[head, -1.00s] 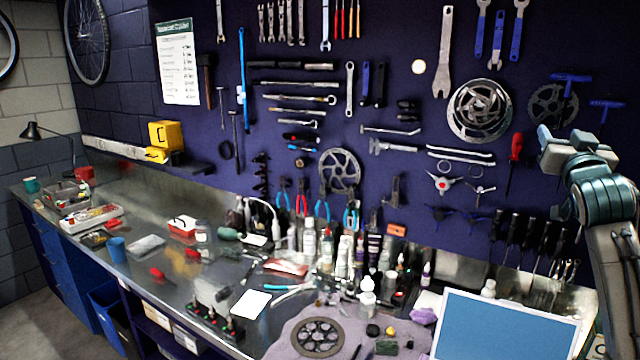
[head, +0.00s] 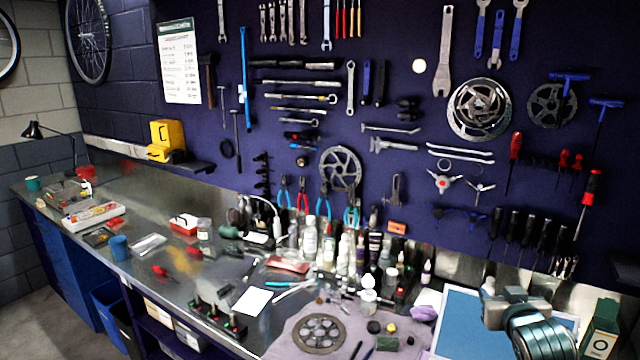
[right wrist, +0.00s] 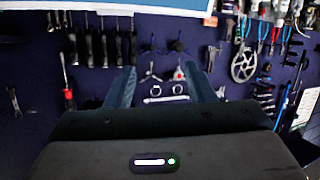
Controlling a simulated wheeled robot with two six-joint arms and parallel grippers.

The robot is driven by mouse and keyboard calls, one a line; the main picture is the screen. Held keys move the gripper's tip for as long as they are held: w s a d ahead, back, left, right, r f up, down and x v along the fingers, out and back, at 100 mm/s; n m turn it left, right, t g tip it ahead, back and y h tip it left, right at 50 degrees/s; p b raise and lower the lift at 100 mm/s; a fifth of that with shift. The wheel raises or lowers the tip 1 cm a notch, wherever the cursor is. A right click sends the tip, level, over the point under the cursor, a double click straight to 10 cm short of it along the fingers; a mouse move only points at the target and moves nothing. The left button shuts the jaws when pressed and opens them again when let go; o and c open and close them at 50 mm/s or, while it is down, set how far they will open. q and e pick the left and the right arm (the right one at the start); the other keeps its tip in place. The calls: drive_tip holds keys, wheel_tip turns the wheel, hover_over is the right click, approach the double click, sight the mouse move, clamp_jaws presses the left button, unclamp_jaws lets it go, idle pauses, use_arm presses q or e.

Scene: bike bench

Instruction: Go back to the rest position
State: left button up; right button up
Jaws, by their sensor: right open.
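My right gripper (head: 503,298) is at the lower right of the head view, over the right end of the bench and in front of a blue panel with a white edge (head: 458,318). In the right wrist view, my right gripper (right wrist: 161,78) shows two dark blue fingers set wide apart. Nothing is between them; the tool wall lies beyond and appears upside down. My left gripper is in neither view.
The metal bench (head: 165,262) holds bottles (head: 345,252), a mat with a round chainring (head: 318,333), and a white card (head: 253,301). A small dark green box (head: 601,335) stands at the right edge. The dark tool wall (head: 400,85) rises behind.

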drive_tip(key=s+a+f+n+g+y, duration=0.1)
drive_tip(key=s+a+f+g, duration=0.2)
drive_tip(key=s+f, duration=0.55)
drive_tip(key=s+a+f+g, duration=0.2)
drive_tip(key=s+a+f, duration=0.1)
drive_tip(key=s+f, duration=0.55)
drive_tip(key=s+a+f+g, duration=0.1)
drive_tip(key=s+f+g, duration=0.15)
drive_tip(key=s, duration=0.45)
drive_tip(key=s+a+f+n+g+y, duration=0.1)
drive_tip(key=s+a+f, duration=0.1)
drive_tip(key=s+f, duration=0.3)
drive_tip(key=s+a+f+g, duration=0.1)
drive_tip(key=s+f+g, duration=0.1)
drive_tip(key=s, duration=0.6)
wheel_tip(320, 180, down, 34)
drive_tip(key=d+g+b, duration=0.1)
drive_tip(key=d+b, duration=0.2)
drive_tip(key=b, duration=0.3)
drive_tip(key=s+f+b, duration=0.2)
drive_tip(key=s+f, duration=0.7)
drive_tip(key=f, duration=0.3)
drive_tip(key=s+f+g+b, duration=0.1)
drive_tip(key=s+f+b, duration=0.1)
drive_tip(key=s+f, duration=0.7)
wheel_tip(320, 180, down, 4)
drive_tip(key=shift+s+d+f+b, duration=0.1)
drive_tip(key=shift+s+d+b, duration=0.15)
drive_tip(key=shift+d+b, duration=0.15)
